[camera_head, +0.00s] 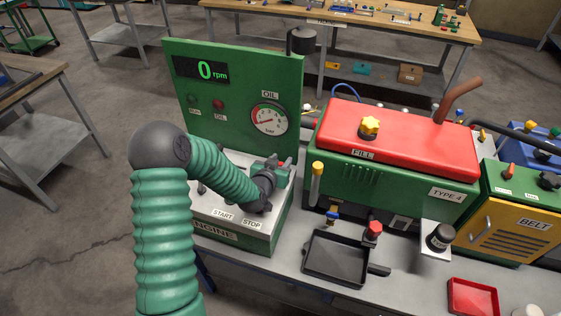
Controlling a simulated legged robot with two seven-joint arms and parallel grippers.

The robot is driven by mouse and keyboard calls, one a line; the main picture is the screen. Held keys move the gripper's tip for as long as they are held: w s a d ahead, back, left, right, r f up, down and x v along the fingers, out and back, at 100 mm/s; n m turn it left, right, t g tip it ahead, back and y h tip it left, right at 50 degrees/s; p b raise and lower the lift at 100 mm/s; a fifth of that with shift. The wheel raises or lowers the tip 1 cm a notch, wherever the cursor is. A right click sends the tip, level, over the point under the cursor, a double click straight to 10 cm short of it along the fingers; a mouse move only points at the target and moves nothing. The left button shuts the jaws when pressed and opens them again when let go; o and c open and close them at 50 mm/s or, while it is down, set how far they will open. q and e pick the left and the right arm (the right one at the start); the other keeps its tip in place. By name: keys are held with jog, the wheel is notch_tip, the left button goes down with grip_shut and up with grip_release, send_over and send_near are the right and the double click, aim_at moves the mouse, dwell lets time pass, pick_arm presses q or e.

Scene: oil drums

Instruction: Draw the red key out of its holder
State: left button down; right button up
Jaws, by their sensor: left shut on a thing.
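My left arm comes in from the left, and its gripper (272,176) is low over the back right of the engine control box (232,211). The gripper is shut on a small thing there. A bit of red, the red key (284,163), shows at its fingers; most of the key and its holder are hidden by the gripper. I cannot tell whether the key is still seated. START and STOP labels show at the box's front edge. My right gripper is not in view.
A green panel (228,75) with a 0 rpm display and oil gauge stands behind the box. To the right are a red-topped engine (395,135), a black drain tray (337,258), a red tray (472,297) and a yellow BELT cover (505,235).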

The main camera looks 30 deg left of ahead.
pick_arm(q)
jog(key=shift+r, duration=0.1)
jog(key=shift+r+p, duration=1.65)
jog(key=shift+r, duration=0.5)
